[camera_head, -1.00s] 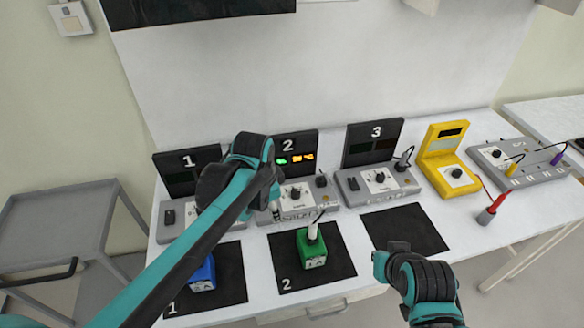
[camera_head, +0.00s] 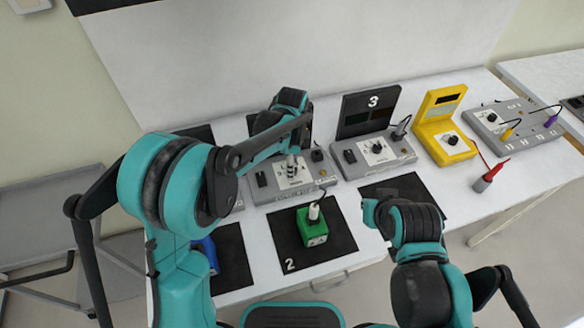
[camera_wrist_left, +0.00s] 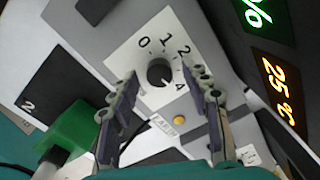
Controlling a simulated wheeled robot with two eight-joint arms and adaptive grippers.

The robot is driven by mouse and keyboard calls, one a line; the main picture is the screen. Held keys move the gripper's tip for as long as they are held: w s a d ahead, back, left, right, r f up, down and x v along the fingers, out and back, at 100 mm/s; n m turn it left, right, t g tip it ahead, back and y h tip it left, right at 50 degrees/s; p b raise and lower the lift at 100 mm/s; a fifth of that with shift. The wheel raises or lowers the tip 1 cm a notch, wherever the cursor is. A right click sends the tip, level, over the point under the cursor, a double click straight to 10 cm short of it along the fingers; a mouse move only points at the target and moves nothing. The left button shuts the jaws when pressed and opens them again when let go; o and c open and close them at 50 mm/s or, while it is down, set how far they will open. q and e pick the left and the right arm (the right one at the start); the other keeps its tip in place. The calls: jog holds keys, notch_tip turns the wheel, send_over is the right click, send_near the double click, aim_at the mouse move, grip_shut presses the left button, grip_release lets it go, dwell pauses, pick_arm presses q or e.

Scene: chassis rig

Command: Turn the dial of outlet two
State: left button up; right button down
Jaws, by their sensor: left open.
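The dial of outlet two (camera_wrist_left: 160,72) is a round black knob on a white plate marked with numbers in the left wrist view. My left gripper (camera_wrist_left: 160,80) is open, with one finger on each side of the dial; I cannot tell whether they touch it. In the head view the gripper (camera_head: 291,165) is over the grey outlet unit (camera_head: 262,193), and my arm hides most of its display. The lit display (camera_wrist_left: 280,90) shows green and orange characters in the wrist view. My right gripper (camera_head: 375,212) hangs over the table's front; its fingers are not clear.
A green block (camera_head: 313,230) with a white plug and cable stands on black mat two (camera_head: 340,245). A blue block (camera_head: 210,255) is partly behind my left arm. Outlet three (camera_head: 372,150), a yellow meter (camera_head: 440,125) and a grey socket panel (camera_head: 515,130) stand to the right.

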pick_arm(q)
jog(key=shift+f, duration=0.4)
grip_shut()
